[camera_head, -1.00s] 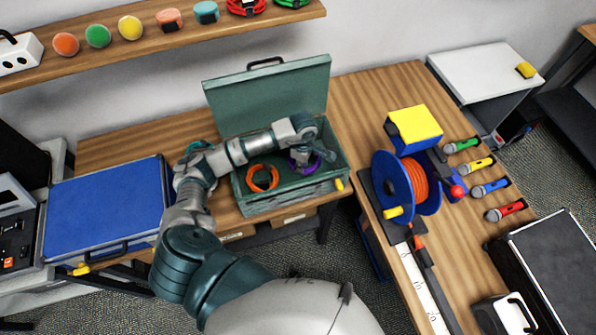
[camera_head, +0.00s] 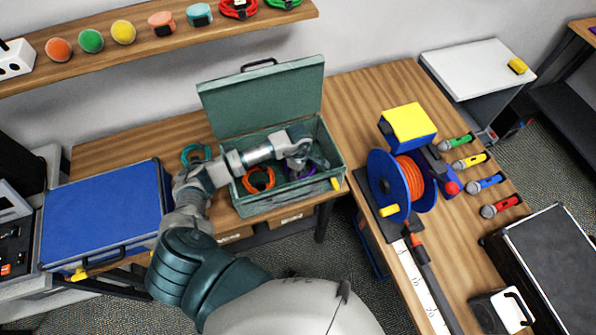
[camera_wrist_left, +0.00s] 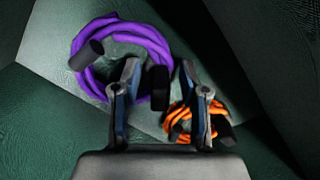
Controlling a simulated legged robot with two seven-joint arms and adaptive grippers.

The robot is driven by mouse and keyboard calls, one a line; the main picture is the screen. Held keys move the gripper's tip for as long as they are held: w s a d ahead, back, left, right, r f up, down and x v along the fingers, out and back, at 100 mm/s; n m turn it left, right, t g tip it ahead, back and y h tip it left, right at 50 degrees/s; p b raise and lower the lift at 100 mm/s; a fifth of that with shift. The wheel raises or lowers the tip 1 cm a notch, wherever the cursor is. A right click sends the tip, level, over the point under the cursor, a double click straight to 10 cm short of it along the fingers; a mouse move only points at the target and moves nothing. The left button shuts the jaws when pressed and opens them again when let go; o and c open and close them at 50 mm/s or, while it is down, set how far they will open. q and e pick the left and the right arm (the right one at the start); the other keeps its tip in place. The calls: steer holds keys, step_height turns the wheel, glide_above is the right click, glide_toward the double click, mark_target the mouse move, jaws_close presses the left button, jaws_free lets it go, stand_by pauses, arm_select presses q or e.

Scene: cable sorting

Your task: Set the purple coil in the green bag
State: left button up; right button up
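The open green case, the task's green bag (camera_head: 222,108), stands on the wooden table with its lid up. The purple coil (camera_head: 304,171) is in its right part, partly hidden by my left gripper (camera_head: 297,163). In the left wrist view the purple coil (camera_wrist_left: 152,42) fills the upper left, against the green inside. My left gripper (camera_wrist_left: 160,68) points down into the case with its fingers apart. The left finger overlaps the coil's ring; whether it touches is unclear. The coil's black band shows between the fingers. My right gripper is out of view.
An orange coil (camera_head: 258,180) lies in the case's left part, close to the right finger in the wrist view. A teal coil (camera_head: 196,154) lies on the table left of the case. A blue case (camera_head: 105,213) is farther left; a cable reel (camera_head: 388,184) stands right.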

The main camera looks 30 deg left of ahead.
arm_select(q)
step_height(320, 180, up, 12)
steer(key=b, duration=0.1)
stand_by(0.5)
stand_by(0.4)
